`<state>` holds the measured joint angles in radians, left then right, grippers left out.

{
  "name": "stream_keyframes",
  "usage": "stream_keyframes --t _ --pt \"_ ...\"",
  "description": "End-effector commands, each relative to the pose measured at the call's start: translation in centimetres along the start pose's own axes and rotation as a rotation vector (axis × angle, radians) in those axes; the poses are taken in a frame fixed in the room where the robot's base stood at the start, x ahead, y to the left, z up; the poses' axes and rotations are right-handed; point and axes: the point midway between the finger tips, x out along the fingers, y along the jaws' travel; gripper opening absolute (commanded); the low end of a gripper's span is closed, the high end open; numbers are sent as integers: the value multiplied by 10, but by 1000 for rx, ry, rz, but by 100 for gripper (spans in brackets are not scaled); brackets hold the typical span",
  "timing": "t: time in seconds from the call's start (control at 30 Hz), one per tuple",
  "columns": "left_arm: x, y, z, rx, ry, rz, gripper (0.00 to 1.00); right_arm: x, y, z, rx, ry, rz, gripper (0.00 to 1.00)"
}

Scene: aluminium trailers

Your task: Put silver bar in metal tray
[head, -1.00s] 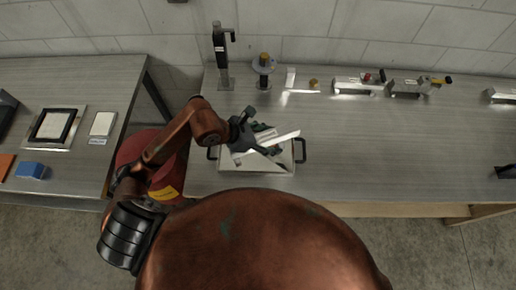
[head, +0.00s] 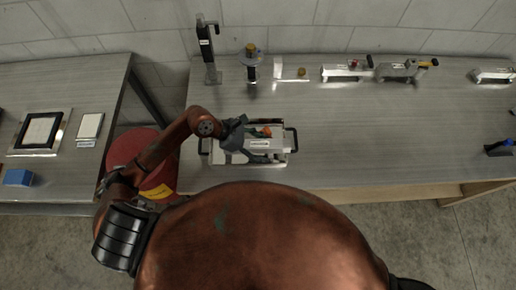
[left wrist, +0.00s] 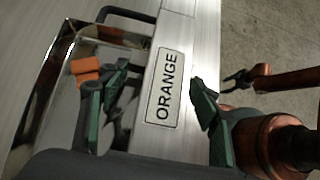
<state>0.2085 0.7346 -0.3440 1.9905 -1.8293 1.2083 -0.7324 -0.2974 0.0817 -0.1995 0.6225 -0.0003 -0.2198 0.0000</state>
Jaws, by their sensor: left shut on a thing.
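The silver bar (head: 259,144) lies level across the metal tray (head: 214,157) on the bench. In the left wrist view the silver bar (left wrist: 178,75) carries a label reading "ORANGE". My left gripper (left wrist: 155,112) is shut on it, with one green-padded finger on each side. In the head view my left gripper (head: 247,140) is over the tray and partly hides bar and tray. The tray wall (left wrist: 42,82) and an orange piece (left wrist: 86,70) show beside the bar in the wrist view. A small dark gripper, seemingly my right one (left wrist: 238,80), shows at the right there.
A black handle (head: 293,139) sticks out at the tray's right end. A clamp stand (head: 208,55), a post with a round base (head: 251,65) and metal fixtures (head: 345,72) line the back.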

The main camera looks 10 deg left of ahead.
Motion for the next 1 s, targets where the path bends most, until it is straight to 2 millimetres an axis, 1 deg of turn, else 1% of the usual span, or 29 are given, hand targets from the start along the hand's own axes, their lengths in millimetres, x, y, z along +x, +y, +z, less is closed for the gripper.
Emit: stream_keyframes --t 0.03,0.1,0.2,0.27,0.37,0.53,0.63,0.87,1.0 --pt "2 6 -7 -4 -2 2 16 0 -1 7 2 -8 -1 49" --pt "5 11 -15 -1 -2 2 16 0 -1 13 3 -16 -1 49" --pt "7 16 -20 1 -3 3 16 0 -2 16 4 -20 -2 49" --pt "8 18 -23 0 -3 3 16 0 -2 15 4 -19 -2 49" --pt "11 24 -34 -3 -2 2 16 0 -3 11 4 -14 -3 49" --pt "28 24 -49 -2 -4 1 16 -3 -3 1 2 -2 -3 49" --pt "32 24 -53 2 -3 3 16 -4 -3 -2 2 2 -3 49" --pt "32 24 -54 3 -2 3 16 -3 -3 -1 2 1 -4 49" --pt "35 24 -57 3 -2 3 16 1 -4 1 1 -1 -4 49"
